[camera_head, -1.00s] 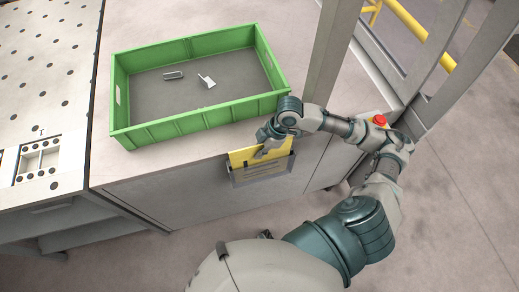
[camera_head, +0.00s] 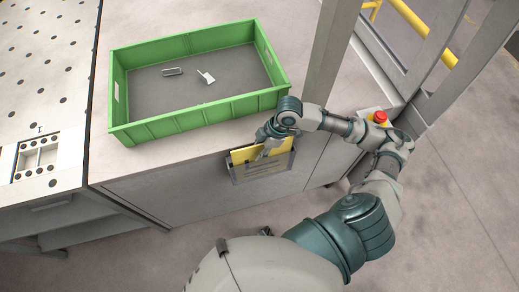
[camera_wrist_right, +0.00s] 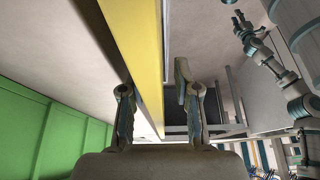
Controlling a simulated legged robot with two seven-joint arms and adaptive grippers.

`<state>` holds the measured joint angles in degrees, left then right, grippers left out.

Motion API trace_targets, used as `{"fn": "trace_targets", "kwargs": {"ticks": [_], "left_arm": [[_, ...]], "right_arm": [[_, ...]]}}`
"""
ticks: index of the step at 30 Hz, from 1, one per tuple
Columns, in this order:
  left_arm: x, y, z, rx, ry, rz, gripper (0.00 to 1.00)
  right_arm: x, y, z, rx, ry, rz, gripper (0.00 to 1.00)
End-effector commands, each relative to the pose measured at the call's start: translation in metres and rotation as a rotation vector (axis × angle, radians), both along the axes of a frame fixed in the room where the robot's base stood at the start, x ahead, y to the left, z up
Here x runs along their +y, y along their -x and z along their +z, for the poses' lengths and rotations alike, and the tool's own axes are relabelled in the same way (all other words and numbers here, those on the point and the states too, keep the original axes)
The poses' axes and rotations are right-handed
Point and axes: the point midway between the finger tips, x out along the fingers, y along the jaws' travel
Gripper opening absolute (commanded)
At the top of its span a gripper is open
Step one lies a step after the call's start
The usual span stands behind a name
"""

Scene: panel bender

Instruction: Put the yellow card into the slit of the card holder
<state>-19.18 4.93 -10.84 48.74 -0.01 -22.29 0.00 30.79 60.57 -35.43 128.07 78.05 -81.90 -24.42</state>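The yellow card (camera_head: 243,155) stands upright in the grey card holder (camera_head: 262,171) on the front side of the bench. Its lower part is hidden behind the holder's front plate, and its top edge shows above. My right gripper (camera_head: 266,146) is at the card's top edge. In the right wrist view, my right gripper's fingers (camera_wrist_right: 158,108) are spread apart, with the yellow card (camera_wrist_right: 142,45) between them, nearer the left finger. A gap shows towards the right finger. My left gripper (camera_wrist_right: 240,22) appears small at the top right there, too small to read.
A green crate (camera_head: 180,127) with two small metal parts inside stands on the bench close behind the holder. A grey post (camera_head: 331,50) rises right of the crate, and a red button (camera_head: 380,117) is beyond my right wrist. A perforated table (camera_head: 45,80) is at the left.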

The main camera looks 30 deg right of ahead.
Motion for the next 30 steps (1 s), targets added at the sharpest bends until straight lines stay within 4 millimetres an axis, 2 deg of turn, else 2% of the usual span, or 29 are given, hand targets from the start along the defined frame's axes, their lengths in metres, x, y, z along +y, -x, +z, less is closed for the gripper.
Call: {"fn": "trace_targets", "kwargs": {"ticks": [8,11,14,24,30], "left_arm": [[-0.001,0.003,0.000,0.003,0.001,-0.001,0.35],[-0.001,0.003,0.000,0.002,0.001,-0.001,0.35],[-0.001,0.002,0.000,0.001,0.002,-0.001,0.35],[-0.001,0.001,0.000,0.000,0.002,0.000,0.35],[-0.001,0.001,0.000,-0.001,0.002,0.000,0.35]], "right_arm": [[0.000,0.000,0.001,0.000,0.000,0.000,0.35],[-0.004,0.000,0.007,-0.002,0.002,-0.001,0.35],[-0.011,0.001,0.022,-0.003,0.003,-0.001,0.35],[-0.040,0.008,0.088,-0.002,0.001,-0.002,0.35],[-0.047,0.010,0.106,0.000,0.000,-0.001,0.35]]}}
